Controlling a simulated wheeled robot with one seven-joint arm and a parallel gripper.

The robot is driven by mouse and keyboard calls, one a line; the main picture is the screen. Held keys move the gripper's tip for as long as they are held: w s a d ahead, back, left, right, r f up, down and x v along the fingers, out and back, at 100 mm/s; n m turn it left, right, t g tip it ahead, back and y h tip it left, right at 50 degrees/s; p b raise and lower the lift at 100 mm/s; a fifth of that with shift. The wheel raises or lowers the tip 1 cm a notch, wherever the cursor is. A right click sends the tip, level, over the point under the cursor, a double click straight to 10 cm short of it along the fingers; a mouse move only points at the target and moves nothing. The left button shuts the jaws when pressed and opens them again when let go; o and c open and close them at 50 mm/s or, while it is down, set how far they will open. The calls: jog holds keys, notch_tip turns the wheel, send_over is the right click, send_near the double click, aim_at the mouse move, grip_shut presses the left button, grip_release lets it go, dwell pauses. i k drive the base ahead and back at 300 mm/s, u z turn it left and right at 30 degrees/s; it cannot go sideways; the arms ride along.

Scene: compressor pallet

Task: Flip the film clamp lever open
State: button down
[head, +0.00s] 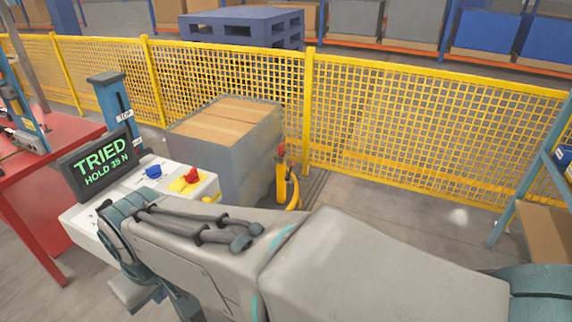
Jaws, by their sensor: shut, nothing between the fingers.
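No part is plainly marked as the film clamp lever. A small red-tipped part (281,152) tops a yellow post (281,185) beside a film-wrapped carton stack (245,160). I cannot tell which of these, if any, is the lever. My arm crosses the foreground from the lower right to the console's front edge. My gripper is not visible; my arm's wrist end hides the area there.
A screen (100,160) on the console reads "TRIED HOLD 35 N". A blue column (113,105) stands behind it. A red table (50,165) is at left. Yellow mesh fencing (400,125) closes off the back. A shelf frame (525,190) stands at right. Floor right of the post is clear.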

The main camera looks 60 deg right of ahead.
aim_at(291, 163)
jog(key=z, duration=2.15)
jog(key=i, duration=0.7)
jog(key=z, duration=0.6)
jog(key=i, duration=1.5)
jog(key=u, duration=0.7)
jog(key=i, duration=1.25)
jog(key=u, duration=0.7)
